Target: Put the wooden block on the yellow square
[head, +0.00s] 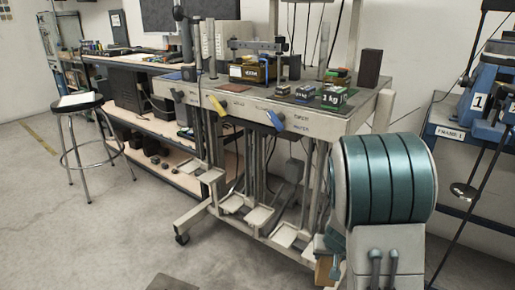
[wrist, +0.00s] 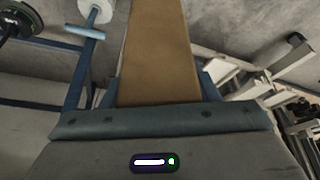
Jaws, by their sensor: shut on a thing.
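The wooden block (wrist: 155,50) is a plain light-brown piece filling the middle of the wrist view. My gripper (wrist: 159,88) is shut on it, with a blue finger on each side. The block's far end runs out of the top of the wrist view. In the head view a small part of the block (head: 324,270) shows low down beside my teal-and-white arm, which hides most of the gripper. The block is below and in front of the bench. I cannot make out a clear yellow square in either view.
A grey bench (head: 345,118) carries weights, a dark upright block (head: 369,68) and a yellow-and-black box (head: 252,72). Yellow (head: 217,105) and blue (head: 275,120) levers stick out from its front edge. A stool (head: 80,105) stands left.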

